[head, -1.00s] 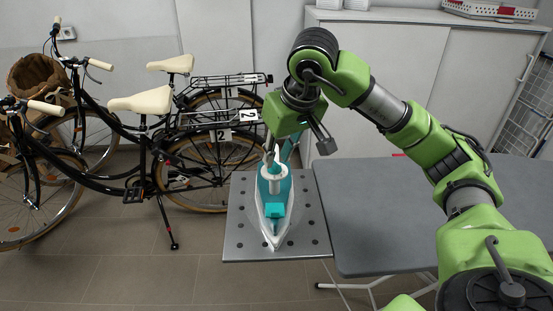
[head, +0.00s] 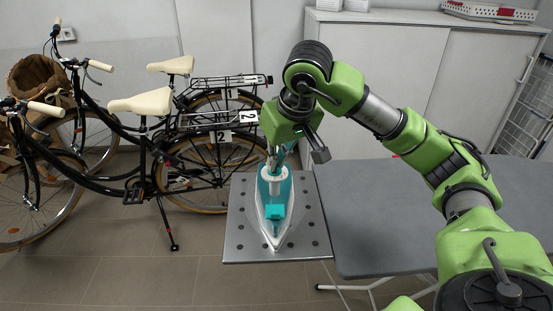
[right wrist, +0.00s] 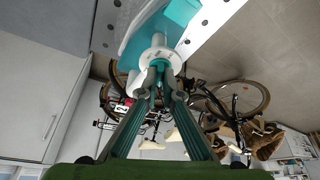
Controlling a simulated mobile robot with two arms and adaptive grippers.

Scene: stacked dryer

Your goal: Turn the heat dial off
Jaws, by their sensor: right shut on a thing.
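The teal and white iron (head: 275,212) lies on the perforated metal plate (head: 240,246) with its tip toward me. Its white round heat dial (head: 272,184) is on top, near the handle end. In the right wrist view the dial (right wrist: 158,54) sits just at my fingertips, in front of the teal body (right wrist: 122,50). My right gripper (right wrist: 160,76) is shut on the dial, its green fingers converging there. In the head view the right gripper (head: 277,158) reaches down from behind the iron and partly hides its rear. My left gripper is not in view.
A grey ironing board (head: 370,225) extends right of the plate. Two black bicycles (head: 110,180) stand close at the left. White sliding cabinets (head: 385,65) are behind, with a white basket (head: 490,10) on top.

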